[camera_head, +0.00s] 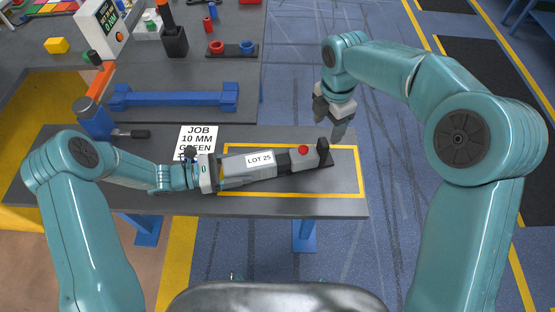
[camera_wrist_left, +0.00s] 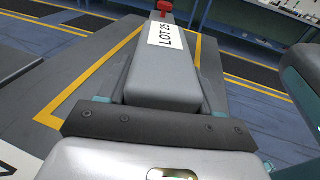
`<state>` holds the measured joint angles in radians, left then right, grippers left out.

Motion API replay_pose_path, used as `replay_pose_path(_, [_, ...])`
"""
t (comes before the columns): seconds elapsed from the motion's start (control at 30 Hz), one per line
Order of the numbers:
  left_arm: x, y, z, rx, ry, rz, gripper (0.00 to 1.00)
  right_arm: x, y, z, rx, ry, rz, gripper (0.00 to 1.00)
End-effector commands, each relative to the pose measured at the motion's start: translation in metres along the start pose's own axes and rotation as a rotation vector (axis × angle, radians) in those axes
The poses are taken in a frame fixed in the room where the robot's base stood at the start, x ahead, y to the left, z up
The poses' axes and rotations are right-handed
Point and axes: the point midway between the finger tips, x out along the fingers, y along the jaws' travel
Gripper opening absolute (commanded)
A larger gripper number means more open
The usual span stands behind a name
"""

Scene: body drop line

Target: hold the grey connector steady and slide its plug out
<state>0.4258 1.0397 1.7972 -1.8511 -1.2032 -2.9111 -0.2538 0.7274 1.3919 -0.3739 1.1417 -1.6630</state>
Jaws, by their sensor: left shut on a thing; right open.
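The grey connector (camera_head: 235,174) lies along the bench with a white "LOT 25" label on top. Its body also fills the middle of the left wrist view (camera_wrist_left: 163,88). A dark collar (camera_head: 284,161) joins it to a grey plug (camera_head: 301,158) with a red button (camera_head: 303,149) and a black upright piece (camera_head: 323,149) at its right end. My left gripper (camera_head: 213,172) is shut on the connector's left end. My right gripper (camera_head: 338,122) is open and empty, above and slightly right of the plug's end. No gap shows between plug and collar.
A yellow outline (camera_head: 361,172) surrounds the connector on the grey bench (camera_head: 100,195). Open floor lies right of the bench.

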Motion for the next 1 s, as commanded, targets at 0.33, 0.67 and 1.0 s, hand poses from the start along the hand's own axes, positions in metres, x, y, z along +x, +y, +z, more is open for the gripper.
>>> replay_pose_path(0.33, [0.0, -0.001, -0.005, -0.003, 0.01, 0.001, 0.11, 0.0, 0.0, 0.0, 0.0, 0.0, 0.0, 0.66])
replay_pose_path(0.67, [0.0, 0.0, -0.003, -0.002, 0.007, 0.001, 0.94, 0.0, 0.0, 0.0, 0.0, 0.0, 0.0, 0.66])
replay_pose_path(1.0, [-0.026, 0.002, -0.002, 0.0, 0.007, 0.007, 0.94, -0.001, 0.0, 0.0, 0.0, 0.0, 0.0, 0.66])
